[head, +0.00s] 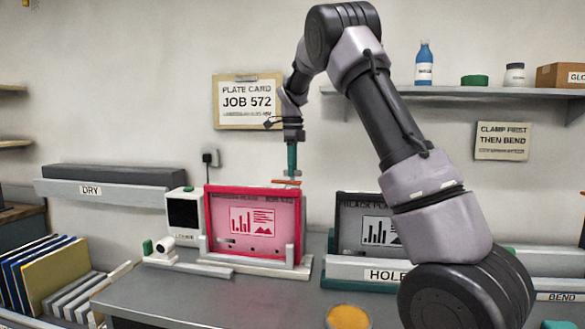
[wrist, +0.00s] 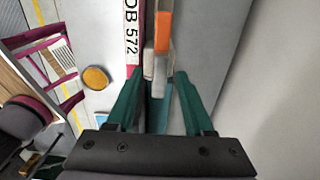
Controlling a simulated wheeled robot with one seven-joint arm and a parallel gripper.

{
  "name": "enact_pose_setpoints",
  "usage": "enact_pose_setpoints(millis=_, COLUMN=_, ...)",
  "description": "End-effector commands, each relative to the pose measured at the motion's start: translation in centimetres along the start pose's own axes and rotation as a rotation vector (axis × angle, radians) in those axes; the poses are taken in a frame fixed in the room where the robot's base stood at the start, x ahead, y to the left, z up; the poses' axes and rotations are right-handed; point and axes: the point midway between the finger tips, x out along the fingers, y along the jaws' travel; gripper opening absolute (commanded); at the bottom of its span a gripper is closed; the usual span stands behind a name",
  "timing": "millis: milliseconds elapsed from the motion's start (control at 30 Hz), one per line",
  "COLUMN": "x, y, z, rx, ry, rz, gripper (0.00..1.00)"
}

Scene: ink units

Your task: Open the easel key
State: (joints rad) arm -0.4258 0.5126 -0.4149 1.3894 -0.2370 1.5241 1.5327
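The red plate (head: 254,222) with a white chart stands upright on a pale easel (head: 300,240) on the bench. The easel key (head: 287,182) shows as a small orange bar at the plate's top edge. In the wrist view the key (wrist: 163,32) is an orange strip with a pale grey end, beside the plate's label edge (wrist: 132,40) reading "JOB 572". My gripper (head: 292,170) points down just above the key. In the wrist view its teal fingers (wrist: 162,80) are apart, with the pale end between or just beyond the tips. Contact cannot be told.
A dark plate (head: 365,225) stands right behind the HOLD rail (head: 385,272). A white device (head: 184,215) stands left of the easel. A yellow disc (head: 347,317) lies near the bench front. The wall behind carries a job card (head: 247,101) and a shelf (head: 480,93).

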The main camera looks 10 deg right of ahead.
Motion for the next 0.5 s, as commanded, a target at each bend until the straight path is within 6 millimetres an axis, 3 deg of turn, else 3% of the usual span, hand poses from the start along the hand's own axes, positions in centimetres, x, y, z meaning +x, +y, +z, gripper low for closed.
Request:
enact_pose_setpoints(millis=233, x=-1.5, y=-0.1, z=0.0, rx=0.0, ry=0.0, rz=-0.002, gripper=0.53)
enact_pose_setpoints(millis=500, x=-6.9, y=-0.1, z=0.0, rx=0.0, ry=-0.002, rz=-0.004, gripper=0.53)
